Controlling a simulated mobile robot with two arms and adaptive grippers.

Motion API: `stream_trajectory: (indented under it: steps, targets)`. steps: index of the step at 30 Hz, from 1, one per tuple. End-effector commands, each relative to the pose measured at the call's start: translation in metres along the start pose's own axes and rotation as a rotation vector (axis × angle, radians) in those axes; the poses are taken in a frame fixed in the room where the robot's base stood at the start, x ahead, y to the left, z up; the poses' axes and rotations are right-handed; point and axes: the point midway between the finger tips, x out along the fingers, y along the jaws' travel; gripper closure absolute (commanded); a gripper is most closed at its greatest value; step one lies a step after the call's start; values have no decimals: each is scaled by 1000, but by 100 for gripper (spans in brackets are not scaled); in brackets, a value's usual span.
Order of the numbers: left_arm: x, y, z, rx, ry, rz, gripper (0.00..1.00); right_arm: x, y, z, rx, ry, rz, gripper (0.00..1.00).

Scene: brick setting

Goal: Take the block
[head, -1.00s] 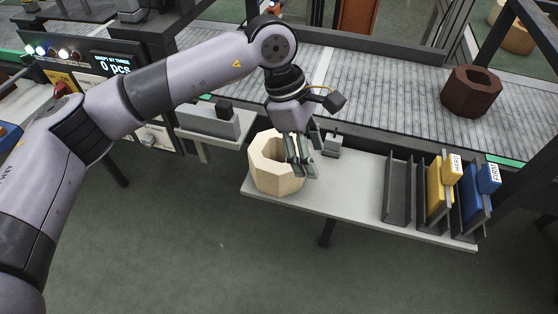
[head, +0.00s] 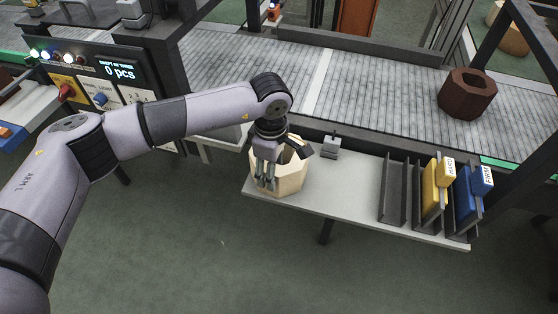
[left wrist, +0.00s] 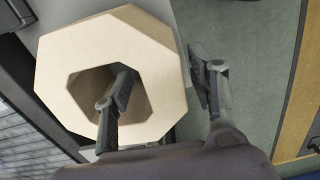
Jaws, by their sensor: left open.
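The pale cream octagonal block (head: 292,183) with a wide hole stands on the left end of the light shelf (head: 340,203). My left gripper (head: 265,183) points down at the block's near left side, open. In the left wrist view the block (left wrist: 75,52) fills the left half. There, one finger of the left gripper (left wrist: 160,75) reaches over the hole and the other is outside the wall, with a small gap showing. Whether the inner finger touches the wall cannot be told. My right gripper is not in view.
A dark brown octagonal block (head: 467,93) sits on the grey conveyor (head: 375,85) behind. A small grey fixture (head: 331,146) stands right of the pale block. Grey racks (head: 397,190) with yellow (head: 433,187) and blue (head: 470,195) pieces occupy the shelf's right end. The shelf's middle is clear.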

Motion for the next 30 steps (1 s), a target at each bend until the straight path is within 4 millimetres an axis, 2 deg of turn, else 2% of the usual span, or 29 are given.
stream_trajectory:
  steps: [7,12,20,30]
  targets:
    - [30,-6,-2,-2,-1,-5,48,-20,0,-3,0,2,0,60]
    - [49,-4,-2,-1,-1,-2,48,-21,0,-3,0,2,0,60]
    - [52,-4,-2,0,-1,-1,48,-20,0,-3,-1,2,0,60]
    - [51,-4,-2,0,-1,-1,71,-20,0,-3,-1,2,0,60]
